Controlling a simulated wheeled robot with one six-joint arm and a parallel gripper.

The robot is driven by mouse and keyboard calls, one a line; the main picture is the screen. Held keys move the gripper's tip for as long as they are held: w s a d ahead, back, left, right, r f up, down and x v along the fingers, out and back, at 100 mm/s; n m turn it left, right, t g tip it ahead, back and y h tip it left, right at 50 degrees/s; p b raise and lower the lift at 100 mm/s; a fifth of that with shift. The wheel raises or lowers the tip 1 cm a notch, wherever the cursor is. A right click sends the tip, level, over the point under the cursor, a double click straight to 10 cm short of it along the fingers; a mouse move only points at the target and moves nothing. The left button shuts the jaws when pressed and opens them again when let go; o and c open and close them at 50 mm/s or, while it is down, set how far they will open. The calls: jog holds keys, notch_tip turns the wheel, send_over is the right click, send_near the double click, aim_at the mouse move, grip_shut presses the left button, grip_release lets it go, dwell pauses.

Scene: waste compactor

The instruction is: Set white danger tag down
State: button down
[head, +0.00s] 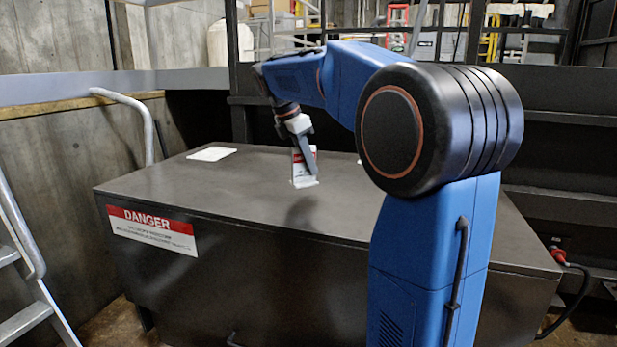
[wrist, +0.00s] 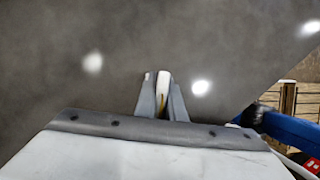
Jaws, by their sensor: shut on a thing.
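The white danger tag (head: 297,160), with a red band near its top, stands upright in my gripper (head: 311,165) over the middle of the dark compactor top. My gripper is shut on it. In the wrist view the tag shows as a thin white edge (wrist: 163,84) between the two grey fingers of my gripper (wrist: 163,97), with a little yellow lower down. In the head view a finger covers part of the tag. Its lower end meets a white patch (head: 305,183) on the top; I cannot tell whether they touch.
The dark compactor top (head: 240,190) is mostly bare. A flat white piece (head: 211,154) lies at its back left. A red and white DANGER sign (head: 152,229) is on the front face. A metal handrail (head: 140,112) rises at the left, beside a ladder (head: 28,270).

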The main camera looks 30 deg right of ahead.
aim_at(294, 148)
jog(key=shift+f, duration=1.9)
jog(key=shift+f, duration=0.1)
jog(key=c, duration=1.8)
grip_release()
jog(key=shift+c, duration=0.2)
jog(key=v, duration=1.2)
jog(key=shift+s, duration=0.2)
